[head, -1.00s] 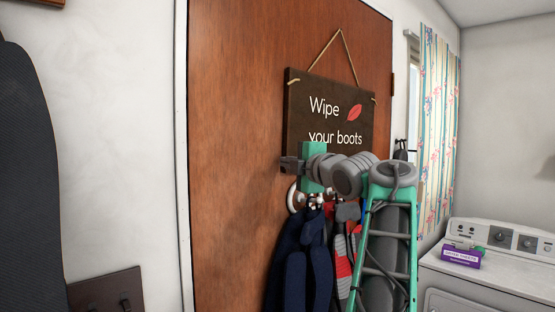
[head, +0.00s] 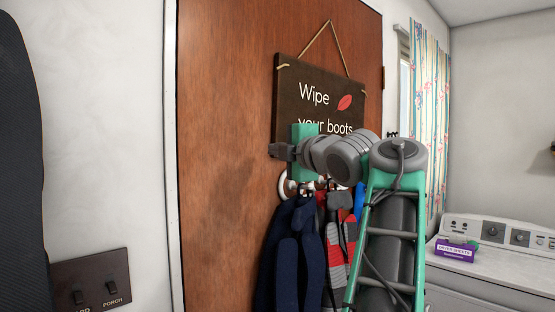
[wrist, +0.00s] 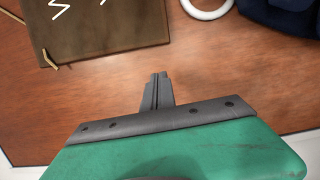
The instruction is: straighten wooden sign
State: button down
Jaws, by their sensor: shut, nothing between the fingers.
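The dark wooden sign (head: 320,88) reads "Wipe your boots" with a red leaf and hangs by a cord on the brown door (head: 225,130). In the head view its right side looks a little lower than its left, though the door is seen at an angle. My gripper (head: 277,150) is shut and empty near the sign's lower left corner, and my arm hides part of the lower edge. In the wrist view the sign (wrist: 105,25) is at the upper left, apart from the fingertips (wrist: 158,78), which have bare door around them.
A white ring-shaped hook (head: 285,187) and hanging clothes, including a dark blue garment (head: 285,250), are just below the sign. A washer (head: 490,260) with a purple box stands at right. A switch plate (head: 95,285) is at lower left.

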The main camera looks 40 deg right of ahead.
aim_at(267, 135)
jog(key=s+a+r+p, duration=0.1)
jog(key=s+r+p, duration=0.3)
jog(key=p, duration=0.2)
jog(key=shift+m, duration=0.3)
jog(key=x, duration=0.3)
jog(key=a+p+x, duration=0.1)
jog(key=x, duration=0.2)
jog(key=a+p+x, duration=0.1)
jog(key=x, duration=0.2)
jog(key=shift+w+d+r, duration=0.1)
jog(key=shift+w+r, duration=0.05)
jog(key=shift+w, duration=0.1)
jog(key=d+p, duration=0.1)
jog(key=d, duration=0.1)
jog(key=d+p, duration=0.1)
jog(key=shift+w+d+p, duration=0.3)
jog(key=shift+d+f, duration=0.25)
jog(key=shift+d, duration=0.05)
jog(key=shift+s+d+f, duration=0.1)
jog(key=shift+s+d, duration=0.15)
